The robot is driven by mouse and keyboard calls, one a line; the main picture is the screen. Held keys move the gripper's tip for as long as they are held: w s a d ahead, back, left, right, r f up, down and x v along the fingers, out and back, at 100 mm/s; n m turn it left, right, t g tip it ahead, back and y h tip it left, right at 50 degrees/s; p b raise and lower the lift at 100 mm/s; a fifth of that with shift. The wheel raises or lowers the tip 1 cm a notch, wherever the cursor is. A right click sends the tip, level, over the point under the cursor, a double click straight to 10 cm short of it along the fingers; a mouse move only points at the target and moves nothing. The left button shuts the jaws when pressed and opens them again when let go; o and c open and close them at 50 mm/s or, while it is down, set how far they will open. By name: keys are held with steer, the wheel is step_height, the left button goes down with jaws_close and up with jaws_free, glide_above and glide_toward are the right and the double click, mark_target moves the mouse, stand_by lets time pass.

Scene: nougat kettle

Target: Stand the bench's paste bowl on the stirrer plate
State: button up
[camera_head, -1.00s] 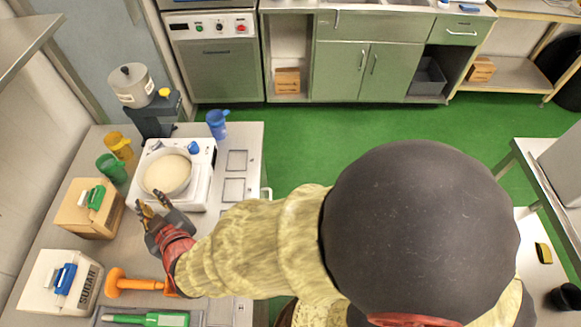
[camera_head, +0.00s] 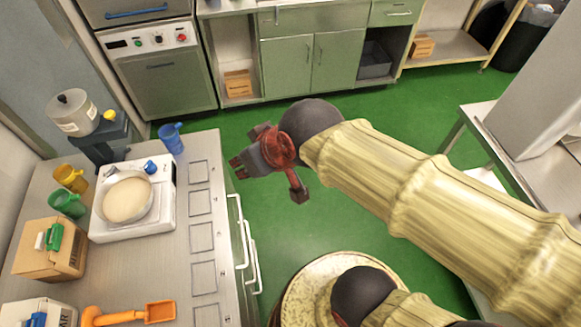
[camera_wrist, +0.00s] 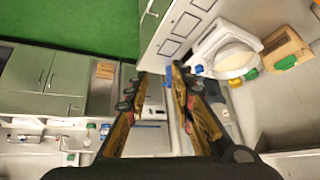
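The paste bowl (camera_head: 128,201), a round bowl with pale paste in it, stands upright on the white stirrer plate (camera_head: 163,207) on the bench at the left. The plate has a blue knob at its back. The bowl also shows in the wrist view (camera_wrist: 238,58), past the right finger, on the white plate (camera_wrist: 214,36). My gripper (camera_head: 245,170) is in the air beyond the bench's right edge, clear of the bowl and the plate. In the wrist view its two fingers (camera_wrist: 160,88) are apart with nothing between them.
A blue jug (camera_head: 172,138) stands behind the plate. Yellow (camera_head: 70,177) and green (camera_head: 67,203) jugs, a cardboard box (camera_head: 48,252) and an orange scoop (camera_head: 130,314) are also on the bench. A pot (camera_head: 74,112) sits at the back left. The green floor (camera_head: 270,215) is open.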

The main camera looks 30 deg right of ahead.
steer(key=s+d+m+g+h, duration=0.1)
steer(key=s+d+m+h, duration=0.1)
steer(key=s+d, duration=0.4)
steer(key=shift+s+d, duration=0.3)
steer(key=shift+d, duration=0.45)
